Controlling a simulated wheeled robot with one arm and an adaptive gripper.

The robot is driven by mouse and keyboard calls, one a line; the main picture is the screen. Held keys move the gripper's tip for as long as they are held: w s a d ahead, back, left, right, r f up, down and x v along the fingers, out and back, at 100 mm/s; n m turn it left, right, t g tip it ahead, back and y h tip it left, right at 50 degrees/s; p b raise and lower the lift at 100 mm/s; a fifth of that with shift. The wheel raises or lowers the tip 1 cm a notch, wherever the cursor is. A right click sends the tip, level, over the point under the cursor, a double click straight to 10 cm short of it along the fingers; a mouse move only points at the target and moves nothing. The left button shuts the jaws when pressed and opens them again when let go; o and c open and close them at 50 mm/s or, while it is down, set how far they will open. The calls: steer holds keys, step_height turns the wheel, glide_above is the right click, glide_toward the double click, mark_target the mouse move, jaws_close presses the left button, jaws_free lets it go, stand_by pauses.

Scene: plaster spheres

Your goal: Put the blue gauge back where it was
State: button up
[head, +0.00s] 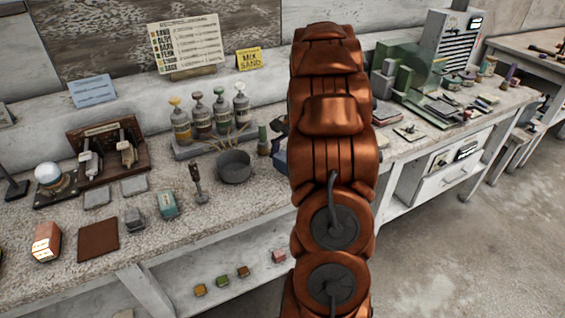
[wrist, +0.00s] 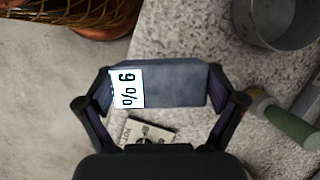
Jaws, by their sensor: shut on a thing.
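The blue gauge (wrist: 180,84) is a blue-grey block with a white label bearing black marks. My gripper (wrist: 162,95) is shut on it, with a dark finger at each end of the block. Below it in the wrist view are the speckled bench top and, to the left, the grey floor. I cannot tell whether the gauge touches the bench. In the head view my arm hides the gripper; a bluish part (head: 280,158) shows at the arm's left side, and I cannot tell if it is the gauge.
A printed card (wrist: 150,131) lies close below the gauge. A grey pot (head: 234,167) and a green-ended cylinder (head: 263,139) stand left of my arm. Several bottles (head: 201,120) stand behind. A green machine (head: 410,70) is to the right. Bench front is fairly clear near the pot.

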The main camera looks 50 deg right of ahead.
mark_target(283, 152)
steer(key=shift+w+d+f, duration=0.1)
steer(key=shift+w+d, duration=0.1)
steer(key=shift+w, duration=0.55)
steer(key=shift+w+d+f, duration=0.1)
steer(key=shift+w+d, duration=0.1)
steer(key=shift+w, duration=0.55)
steer(key=shift+f+p, duration=0.7)
steer(key=shift+f, duration=1)
steer(key=shift+f, duration=0.1)
steer(key=o, duration=0.7)
steer(key=shift+s, duration=0.1)
steer(key=shift+b+v, duration=1.05)
steer(key=shift+v, duration=5.05)
